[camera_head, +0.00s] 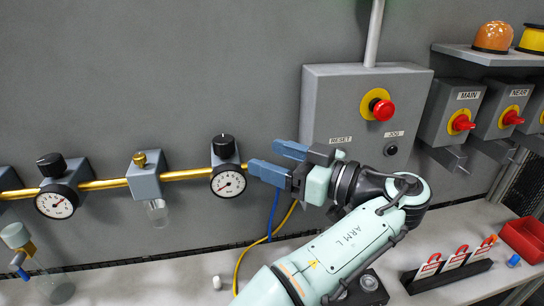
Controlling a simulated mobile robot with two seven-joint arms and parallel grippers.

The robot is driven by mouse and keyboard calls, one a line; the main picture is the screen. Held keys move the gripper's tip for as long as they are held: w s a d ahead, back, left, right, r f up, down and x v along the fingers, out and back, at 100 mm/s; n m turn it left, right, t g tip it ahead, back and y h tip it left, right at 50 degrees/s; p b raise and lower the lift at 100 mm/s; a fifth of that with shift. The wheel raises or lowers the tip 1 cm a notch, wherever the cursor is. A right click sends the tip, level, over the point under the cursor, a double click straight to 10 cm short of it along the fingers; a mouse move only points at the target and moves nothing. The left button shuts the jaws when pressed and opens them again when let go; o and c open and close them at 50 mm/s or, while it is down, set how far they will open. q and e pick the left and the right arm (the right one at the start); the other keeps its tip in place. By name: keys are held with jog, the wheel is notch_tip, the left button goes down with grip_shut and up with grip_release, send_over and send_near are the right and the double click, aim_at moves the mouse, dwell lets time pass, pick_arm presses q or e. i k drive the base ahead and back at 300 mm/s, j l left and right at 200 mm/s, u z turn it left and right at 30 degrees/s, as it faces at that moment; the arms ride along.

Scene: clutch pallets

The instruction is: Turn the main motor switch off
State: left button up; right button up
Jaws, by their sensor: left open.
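The main motor switch (462,122) is a red rotary handle on a yellow disc, on a grey box labelled MAIN at the right. My left gripper (262,160) is at the picture's middle, well to the left of the switch. Its blue fingers are apart, point left toward a gauge, and hold nothing that I can see. My right gripper is not in view.
A grey box (330,95) with a red stop button (382,108) stands between my left gripper and the switch. A second red switch (512,118), labelled NEAR, is right beside it. Red tags (456,257) and a red bin (524,238) are on the bench below.

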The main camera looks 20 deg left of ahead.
aim_at(461, 122)
jog(key=k+l, duration=0.1)
jog(key=l, duration=1)
jog(key=k+l, duration=0.15)
jog(key=l, duration=0.95)
jog(key=k, duration=0.05)
